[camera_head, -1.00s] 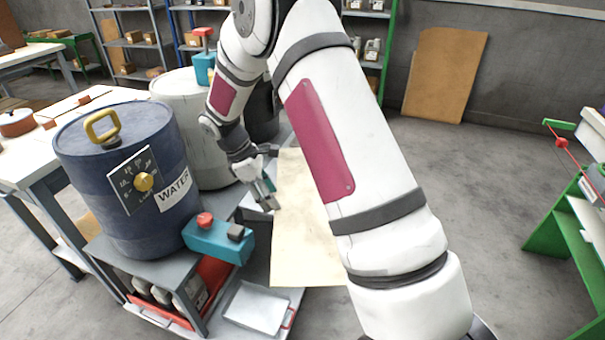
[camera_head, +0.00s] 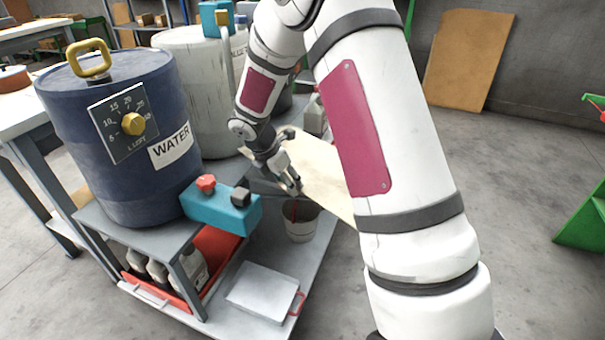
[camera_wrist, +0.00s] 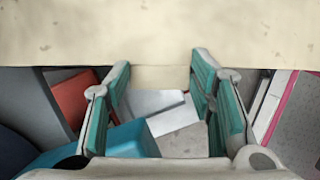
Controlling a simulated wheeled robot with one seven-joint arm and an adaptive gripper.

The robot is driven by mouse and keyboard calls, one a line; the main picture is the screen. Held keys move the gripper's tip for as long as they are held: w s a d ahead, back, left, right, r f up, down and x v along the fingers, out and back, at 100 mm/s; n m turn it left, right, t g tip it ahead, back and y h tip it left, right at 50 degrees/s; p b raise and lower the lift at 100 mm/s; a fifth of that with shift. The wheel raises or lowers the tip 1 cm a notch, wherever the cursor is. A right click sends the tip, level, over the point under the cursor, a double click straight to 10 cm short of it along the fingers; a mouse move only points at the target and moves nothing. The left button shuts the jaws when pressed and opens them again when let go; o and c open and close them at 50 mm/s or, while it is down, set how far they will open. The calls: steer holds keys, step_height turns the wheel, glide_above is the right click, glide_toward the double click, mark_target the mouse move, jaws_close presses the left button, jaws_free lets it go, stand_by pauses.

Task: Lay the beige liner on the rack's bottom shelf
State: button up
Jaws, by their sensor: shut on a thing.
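The beige liner (camera_head: 318,172) is a flat, stiff-looking sheet, held tilted in the air beside the grey rack. Its right part is hidden behind my arm. My gripper (camera_head: 292,188) is shut on the liner's near-left edge. In the wrist view, the liner (camera_wrist: 160,35) spans the top and a narrow part of it lies between the teal finger pads of my gripper (camera_wrist: 160,85). The rack's bottom shelf (camera_head: 312,268) is a low grey board, below and in front of the gripper; the liner is above it and apart from it.
On the bottom shelf are a pail (camera_head: 301,228), a flat grey box (camera_head: 263,291) with a red handle and a red crate (camera_head: 212,247) with bottles. Above stand a blue water drum (camera_head: 125,190), a teal tap block (camera_head: 222,208) and a white drum (camera_head: 198,110).

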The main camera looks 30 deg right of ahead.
step_height(320, 180, down, 9)
steer(key=b, duration=0.4)
steer(key=shift+r, duration=0.1)
steer(key=shift+f, duration=0.25)
steer(key=o, duration=1.2)
steer(key=shift+c, duration=0.2)
steer(key=shift+r, duration=0.1)
steer(key=p+v, duration=0.5)
steer(key=v, duration=0.7)
steer(key=shift+r, duration=0.25)
